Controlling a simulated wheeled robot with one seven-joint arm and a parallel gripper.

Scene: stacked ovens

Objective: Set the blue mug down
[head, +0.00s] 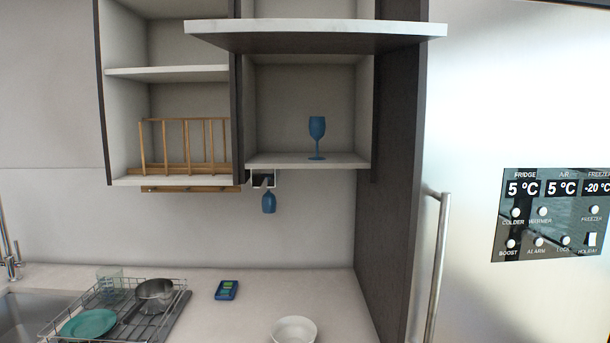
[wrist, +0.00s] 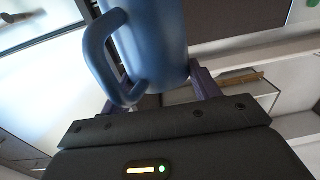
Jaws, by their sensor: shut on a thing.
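The blue mug (wrist: 158,38) is large at the top middle of the wrist view, with its handle (wrist: 98,58) on the left side. Its upper part is cut off by the picture's edge. My gripper (wrist: 160,88) is shut on the mug, with one dark finger on each side of its body. The surface under the mug cannot be made out. Neither the mug nor my gripper shows in the head view.
A blue goblet (head: 317,135) stands on a cabinet shelf (head: 290,160); a blue glass (head: 269,202) hangs below. On the counter (head: 220,318) are a dish rack (head: 55,329), a blue-green item (head: 227,290) and a white bowl (head: 294,330). A fridge (head: 520,90) stands right.

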